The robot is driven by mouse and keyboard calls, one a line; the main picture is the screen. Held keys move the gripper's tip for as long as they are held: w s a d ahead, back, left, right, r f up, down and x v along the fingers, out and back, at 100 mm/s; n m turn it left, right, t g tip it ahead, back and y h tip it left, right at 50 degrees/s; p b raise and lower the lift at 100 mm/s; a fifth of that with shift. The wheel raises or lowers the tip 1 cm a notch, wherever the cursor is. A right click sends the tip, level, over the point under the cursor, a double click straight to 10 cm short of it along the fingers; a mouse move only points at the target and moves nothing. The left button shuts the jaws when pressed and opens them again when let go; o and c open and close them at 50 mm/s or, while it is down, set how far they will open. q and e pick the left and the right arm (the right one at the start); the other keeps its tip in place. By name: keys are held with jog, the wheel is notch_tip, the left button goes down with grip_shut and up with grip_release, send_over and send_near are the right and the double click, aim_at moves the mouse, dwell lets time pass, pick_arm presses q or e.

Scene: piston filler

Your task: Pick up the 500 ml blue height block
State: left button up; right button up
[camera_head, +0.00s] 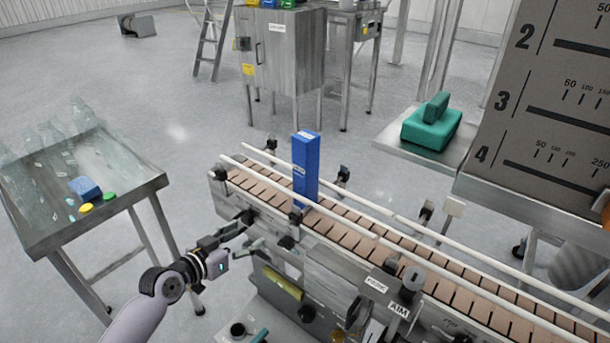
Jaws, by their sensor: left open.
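A tall blue block (305,172) stands upright on the conveyor (365,237), between its white guide rails. It has small white labels on its top and side, too small to read, so I cannot confirm the 500 ml mark. My left gripper (251,231) reaches in from the lower left at the conveyor's near side. It is open and empty, to the left of and below the blue block in the picture, apart from it. My right gripper is not in view.
A steel table (120,205) at left holds clear bottles, a low blue block (85,188) and small coloured caps. Green blocks (432,124) sit on a shelf at right beside a large marked panel (550,110). Rails and clamps border the conveyor. A steel cabinet (283,50) stands behind.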

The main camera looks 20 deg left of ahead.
pick_arm(q)
notch_tip(320, 180, up, 8)
jog(key=d+m+t+h, duration=0.1)
jog(key=h, duration=0.1)
jog(key=m+t+h, duration=0.1)
jog(key=m+h, duration=0.1)
send_near(299, 159)
jog(key=p+x, duration=0.3)
jog(key=x, duration=0.4)
jog(key=shift+s+d+p, duration=0.1)
jog(key=shift+d+p, duration=0.05)
jog(key=shift+p, duration=0.15)
jog(key=shift+w+d, duration=0.15)
jog(key=shift+w, duration=0.25)
jog(key=p+x, duration=0.1)
jog(key=x, duration=0.3)
jog(key=shift+w+p, duration=0.2)
jog(key=shift+p, duration=0.1)
jog(key=shift+w, duration=0.2)
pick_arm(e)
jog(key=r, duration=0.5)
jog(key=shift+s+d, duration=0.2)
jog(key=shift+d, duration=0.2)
